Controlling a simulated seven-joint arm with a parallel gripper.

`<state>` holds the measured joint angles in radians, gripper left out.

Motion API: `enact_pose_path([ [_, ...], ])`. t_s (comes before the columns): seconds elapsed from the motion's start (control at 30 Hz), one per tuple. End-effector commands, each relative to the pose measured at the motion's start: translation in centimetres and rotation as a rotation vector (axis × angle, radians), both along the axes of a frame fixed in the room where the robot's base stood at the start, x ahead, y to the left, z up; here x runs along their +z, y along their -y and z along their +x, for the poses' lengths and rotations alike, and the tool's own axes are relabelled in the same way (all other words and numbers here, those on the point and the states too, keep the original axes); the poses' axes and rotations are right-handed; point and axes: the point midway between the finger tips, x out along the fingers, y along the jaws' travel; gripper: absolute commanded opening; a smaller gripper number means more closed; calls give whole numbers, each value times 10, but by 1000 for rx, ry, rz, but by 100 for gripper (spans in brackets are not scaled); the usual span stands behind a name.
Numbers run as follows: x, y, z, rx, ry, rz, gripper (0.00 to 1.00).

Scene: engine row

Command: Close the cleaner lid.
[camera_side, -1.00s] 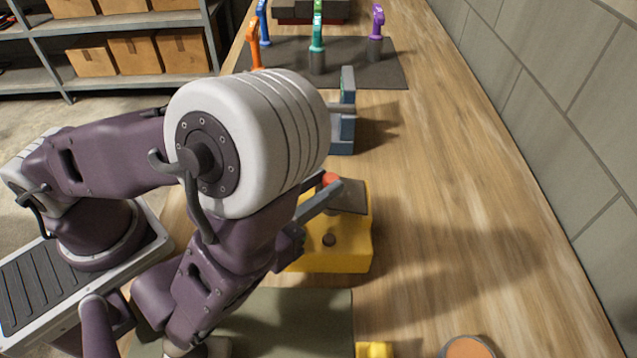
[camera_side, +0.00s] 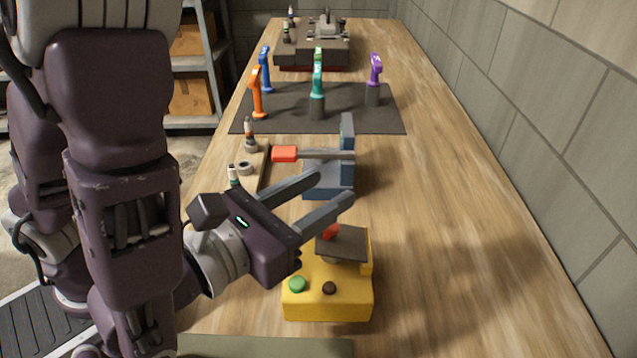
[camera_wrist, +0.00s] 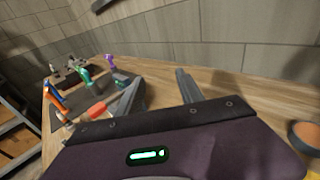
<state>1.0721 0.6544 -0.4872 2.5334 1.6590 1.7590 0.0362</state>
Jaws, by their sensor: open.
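The cleaner appears to be the yellow box (camera_side: 328,305) at the near middle of the bench in the side view, with a green button and a dark button on top. Its dark grey lid (camera_side: 345,243) is tilted up over the box's back part, with a red knob (camera_side: 331,230) at its left edge. My gripper (camera_side: 335,187) is open and empty. Its fingers point right and away, above and just behind the lid, with no contact clear. In the wrist view my gripper (camera_wrist: 160,80) shows two spread fingers; the yellow box is mostly out of that view.
A blue-grey device (camera_side: 347,150) with a red-ended lever (camera_side: 285,153) stands just beyond the fingers. Small bottles stand on a wooden strip (camera_side: 262,168) at left. Coloured tools stand on a dark mat (camera_side: 345,105) farther back. The right of the bench is clear.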

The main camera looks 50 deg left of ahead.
Motion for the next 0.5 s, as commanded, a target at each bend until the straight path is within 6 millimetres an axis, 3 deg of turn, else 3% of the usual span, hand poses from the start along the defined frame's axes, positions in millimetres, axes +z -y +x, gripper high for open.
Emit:
enact_pose_path([
  [0.13,16,0,0,1,0,-4,44],
  [0.43,20,0,0,0,-1,0,44],
  [0.5,20,-1,1,14,0,1,32],
])
